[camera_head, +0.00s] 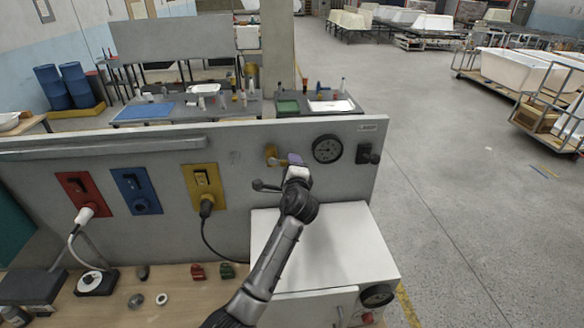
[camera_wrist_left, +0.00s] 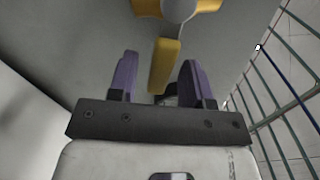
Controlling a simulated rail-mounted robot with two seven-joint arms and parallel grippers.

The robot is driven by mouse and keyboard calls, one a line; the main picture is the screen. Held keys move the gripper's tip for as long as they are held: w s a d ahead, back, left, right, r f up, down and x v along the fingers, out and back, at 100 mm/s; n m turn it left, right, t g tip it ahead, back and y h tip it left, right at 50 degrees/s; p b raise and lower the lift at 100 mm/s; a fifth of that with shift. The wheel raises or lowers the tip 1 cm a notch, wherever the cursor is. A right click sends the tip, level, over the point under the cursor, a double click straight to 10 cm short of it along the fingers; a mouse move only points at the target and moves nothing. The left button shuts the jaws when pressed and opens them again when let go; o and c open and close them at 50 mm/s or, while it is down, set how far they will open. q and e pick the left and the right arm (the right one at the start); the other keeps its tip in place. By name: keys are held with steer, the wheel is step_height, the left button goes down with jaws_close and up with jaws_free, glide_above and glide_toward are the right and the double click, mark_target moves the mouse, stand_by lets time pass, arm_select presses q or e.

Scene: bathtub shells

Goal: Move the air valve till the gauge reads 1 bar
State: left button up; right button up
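The air valve (camera_head: 271,153) is yellow and mounted on the grey panel, left of the round dark gauge (camera_head: 327,149). The gauge's needle is too small to read. My left gripper (camera_head: 295,159) is at the panel just right of the valve and partly covers that spot. In the left wrist view the valve's yellow handle (camera_wrist_left: 165,66) lies between the two purple fingers of my left gripper (camera_wrist_left: 158,62). The fingers are open, with a gap on each side of the handle. The valve's hub (camera_wrist_left: 178,9) is at the top edge. My right gripper is not in view.
Red (camera_head: 80,192), blue (camera_head: 137,190) and yellow (camera_head: 204,187) socket plates sit left on the panel. A black cable hangs from the yellow plate. Small parts lie on the wooden bench (camera_head: 185,300).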

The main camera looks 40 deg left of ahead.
arm_select(q)
steer(key=b+v, duration=0.3)
steer(key=v, duration=1)
steer(key=shift+s+d, duration=0.25)
steer(key=shift+d, duration=0.1)
